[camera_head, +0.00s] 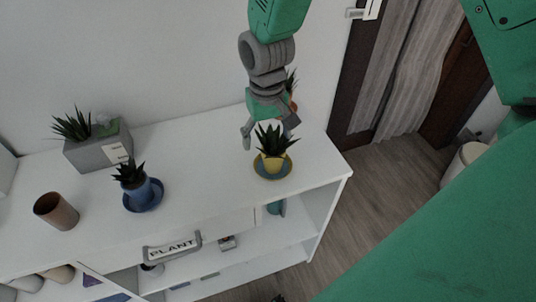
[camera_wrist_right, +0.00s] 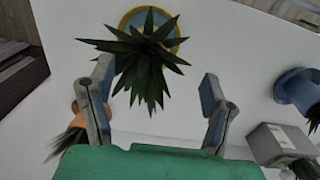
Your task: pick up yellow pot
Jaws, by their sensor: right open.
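The yellow pot (camera_head: 272,163) stands upright on a saucer (camera_head: 258,172) near the right end of the white desk top, with a dark spiky plant in it. My right gripper (camera_head: 268,128) comes down from above, just behind the plant, open and empty. In the right wrist view, its two fingers (camera_wrist_right: 157,78) are spread apart with the plant's leaves between or beyond them. The yellow pot (camera_wrist_right: 150,18) shows at the top of that view, beyond the fingertips and partly hidden by leaves. My left gripper is not in view.
A terracotta pot (camera_head: 292,103) with a plant stands behind my right gripper. Left of the yellow pot are a blue pot (camera_head: 141,192) on a blue saucer, a grey planter (camera_head: 88,153) and a brown cup (camera_head: 56,211). The desk's right edge is close to the yellow pot.

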